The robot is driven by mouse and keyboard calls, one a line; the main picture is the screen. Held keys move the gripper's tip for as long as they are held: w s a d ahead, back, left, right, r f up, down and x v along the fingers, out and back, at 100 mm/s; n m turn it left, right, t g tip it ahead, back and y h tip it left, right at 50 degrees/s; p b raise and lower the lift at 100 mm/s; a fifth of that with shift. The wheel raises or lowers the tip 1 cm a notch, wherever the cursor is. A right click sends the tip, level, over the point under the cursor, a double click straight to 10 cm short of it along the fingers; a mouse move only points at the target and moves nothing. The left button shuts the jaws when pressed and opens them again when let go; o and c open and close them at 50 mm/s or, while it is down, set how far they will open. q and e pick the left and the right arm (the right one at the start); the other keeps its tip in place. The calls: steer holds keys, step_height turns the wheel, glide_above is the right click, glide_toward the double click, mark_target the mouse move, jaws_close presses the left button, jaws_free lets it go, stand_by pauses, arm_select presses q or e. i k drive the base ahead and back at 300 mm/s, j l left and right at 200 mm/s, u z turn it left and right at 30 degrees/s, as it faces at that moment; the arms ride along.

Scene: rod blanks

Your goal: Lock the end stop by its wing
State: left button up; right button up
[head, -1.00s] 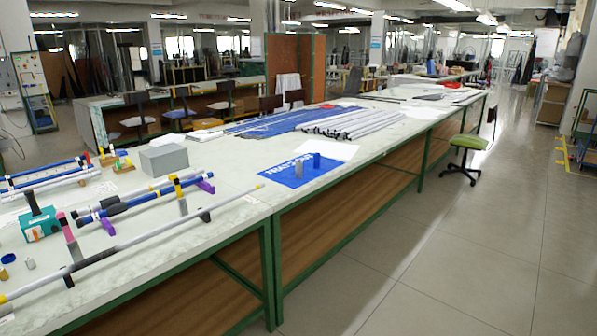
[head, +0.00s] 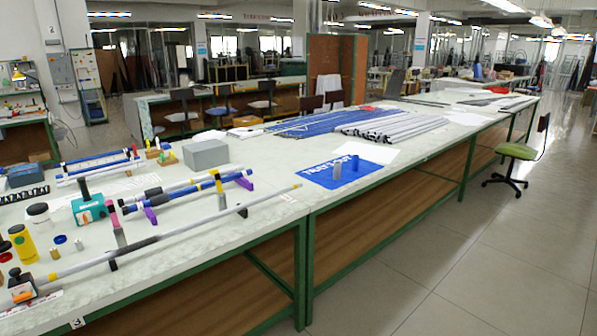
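A long grey rod (head: 200,221) with a darker middle and a yellowish far tip lies along the front edge of the near table. A dark block with orange and red parts (head: 21,287) stands at the rod's near left end. It looks like the end stop, but its wing is too small to make out, and I cannot tell whether it is locked. A grey post with a pink top (head: 118,230) and a dark stand (head: 243,212) are under or beside the rod. Neither of my grippers is in view.
A teal device (head: 89,210), a yellow cylinder (head: 23,243) and blue rods (head: 185,191) are behind the rod. A grey box (head: 206,154) and a blue mat (head: 340,172) lie farther back. A green chair (head: 517,152) stands right of the table; the floor in front is clear.

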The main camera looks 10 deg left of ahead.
mark_target(24, 296)
steer(key=u, duration=1.95)
